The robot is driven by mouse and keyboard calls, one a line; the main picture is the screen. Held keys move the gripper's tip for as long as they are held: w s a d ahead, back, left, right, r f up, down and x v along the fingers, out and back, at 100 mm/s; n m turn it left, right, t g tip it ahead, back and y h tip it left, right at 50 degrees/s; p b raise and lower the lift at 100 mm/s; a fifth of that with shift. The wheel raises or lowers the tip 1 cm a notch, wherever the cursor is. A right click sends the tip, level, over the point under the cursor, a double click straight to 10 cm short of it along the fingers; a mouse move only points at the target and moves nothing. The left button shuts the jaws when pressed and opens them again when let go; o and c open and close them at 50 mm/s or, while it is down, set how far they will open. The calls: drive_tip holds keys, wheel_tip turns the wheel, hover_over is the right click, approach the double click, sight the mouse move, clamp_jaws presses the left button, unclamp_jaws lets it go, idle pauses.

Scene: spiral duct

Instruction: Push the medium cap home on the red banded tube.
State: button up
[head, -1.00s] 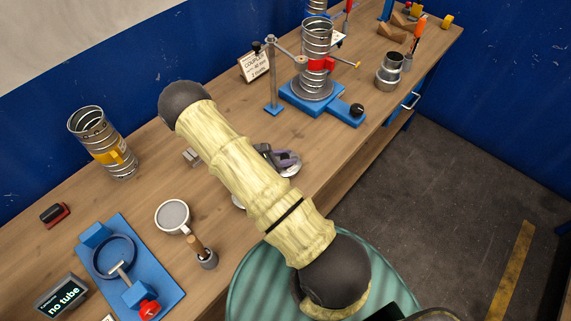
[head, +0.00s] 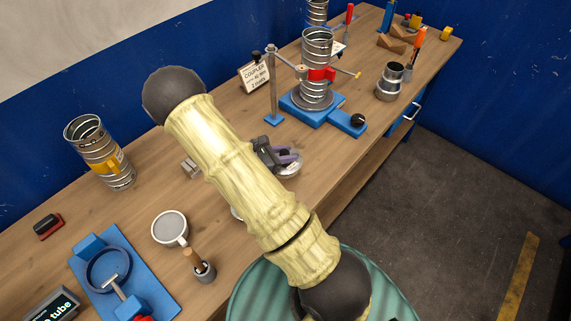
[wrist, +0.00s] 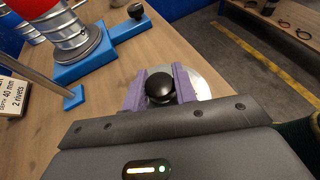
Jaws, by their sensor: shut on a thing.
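The red banded tube (head: 317,60), a ribbed metal duct, stands upright on a blue fixture. Its lower part also shows in the wrist view (wrist: 62,25). My gripper (head: 280,155) is low over the bench, left of and nearer than the tube. In the wrist view my gripper's purple fingers (wrist: 160,88) are shut on the black knob (wrist: 160,84) of a round silver cap (wrist: 200,84). The cap's rim also shows under my gripper in the head view (head: 290,170). I cannot tell its size, or whether it touches the bench. My arm partly hides another metal disc.
The blue fixture (head: 345,121) has a black knob at its front. A thin post with a side arm (head: 272,85) stands left of the tube. A metal fitting (head: 389,84) stands right.

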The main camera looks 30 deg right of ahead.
drive_tip(key=shift+r, duration=1.4)
drive_tip(key=shift+a, duration=0.1)
